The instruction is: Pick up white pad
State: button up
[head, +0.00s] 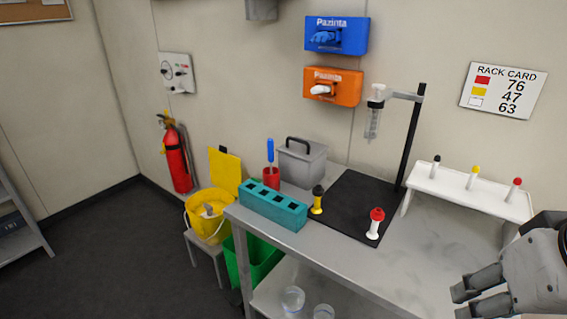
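I see nothing that I can clearly tell is a white pad. White things in view are a white rack (465,188) with several coloured-top pieces on the right of the bench, and a white piece with a red top (374,228) on the black mat (345,205). A white tissue-like tuft (321,89) sticks out of the orange wall box (345,92). My gripper (476,297) is at the lower right, in front of the bench and apart from these things. Its two dark fingers point left with a gap between them, and nothing shows between them.
A teal block (272,206), a red cup (271,179), a grey lidded box (301,164) and a tall black stand (411,140) are on the bench. A yellow bucket (206,227) and green bin (255,262) stand left. The bench front right is clear.

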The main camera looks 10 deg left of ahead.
aim_at(208, 214)
jog(key=i+j+z, duration=0.1)
jog(key=j, duration=0.35)
jog(key=i+j, duration=0.15)
jog(key=j, duration=0.3)
jog(key=i+j+z, duration=0.15)
jog(key=j, duration=0.3)
jog(key=j+z, duration=0.1)
jog(key=j, duration=0.35)
jog(key=i+j, duration=0.1)
jog(key=j, duration=0.4)
jog(key=i+j, duration=0.1)
jog(key=j, duration=0.4)
jog(key=i+j, duration=0.1)
jog(key=j, duration=0.45)
jog(key=i+j, duration=0.1)
jog(key=j, duration=0.4)
jog(key=i+j, duration=0.1)
jog(key=j, duration=0.4)
jog(key=i+j, duration=0.1)
jog(key=j, duration=0.4)
